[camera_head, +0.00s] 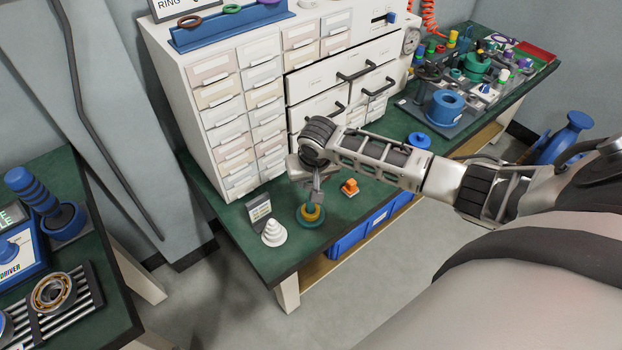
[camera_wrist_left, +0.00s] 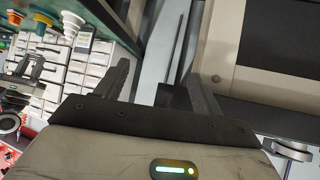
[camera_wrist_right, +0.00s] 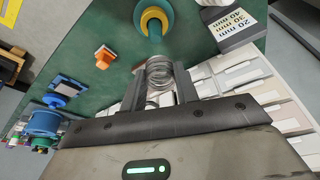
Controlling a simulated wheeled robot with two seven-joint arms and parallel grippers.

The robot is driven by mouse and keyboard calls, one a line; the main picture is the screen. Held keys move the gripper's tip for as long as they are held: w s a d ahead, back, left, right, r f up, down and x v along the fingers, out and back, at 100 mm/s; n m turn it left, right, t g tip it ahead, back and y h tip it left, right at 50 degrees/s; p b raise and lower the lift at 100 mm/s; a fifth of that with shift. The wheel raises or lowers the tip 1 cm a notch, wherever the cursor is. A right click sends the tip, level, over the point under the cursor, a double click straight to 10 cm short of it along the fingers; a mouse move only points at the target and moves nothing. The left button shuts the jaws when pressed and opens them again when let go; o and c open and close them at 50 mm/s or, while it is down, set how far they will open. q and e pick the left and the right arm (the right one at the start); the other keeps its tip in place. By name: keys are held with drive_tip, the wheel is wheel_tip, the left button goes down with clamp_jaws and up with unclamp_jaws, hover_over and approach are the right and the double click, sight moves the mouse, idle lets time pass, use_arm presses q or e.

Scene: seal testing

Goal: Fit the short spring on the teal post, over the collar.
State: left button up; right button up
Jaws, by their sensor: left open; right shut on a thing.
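The teal post (camera_wrist_right: 155,42) stands on a round teal base (camera_head: 311,222) on the green bench, with a yellow collar (camera_wrist_right: 151,19) around its lower part. My right gripper (camera_head: 317,196) points down above it. In the right wrist view the gripper (camera_wrist_right: 163,92) is shut on a silver coil spring (camera_wrist_right: 159,76). The spring's far end lines up with the post's tip; I cannot tell whether it is around the tip or just above it. My left gripper (camera_wrist_left: 162,85) shows only in the left wrist view, open and empty, away from the post.
A white stepped cone (camera_head: 274,234) and a small sign (camera_head: 259,208) stand left of the post. An orange piece (camera_head: 350,187) lies to its right. The white drawer cabinet (camera_head: 235,100) rises behind. The bench's front edge is close to the post.

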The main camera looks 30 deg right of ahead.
drive_tip(key=shift+d+f+b, duration=0.1)
drive_tip(key=shift+f+b, duration=0.6)
drive_tip(key=shift+f, duration=0.15)
drive_tip(key=shift+s+f+b, duration=0.1)
drive_tip(key=shift+f+b, duration=0.3)
drive_tip(key=shift+f, duration=0.25)
use_arm(q)
drive_tip(key=shift+d+f+b, duration=0.2)
drive_tip(key=shift+f+b, duration=0.15)
drive_tip(key=shift+f, duration=0.3)
use_arm(e)
drive_tip(key=shift+f, duration=0.75)
use_arm(q)
drive_tip(key=shift+w+f+b, duration=0.15)
drive_tip(key=shift+f+b, duration=0.5)
drive_tip(key=shift+b, duration=0.15)
use_arm(e)
drive_tip(key=shift+f, duration=1.9)
drive_tip(key=o, duration=1.1)
drive_tip(key=shift+c, duration=0.2)
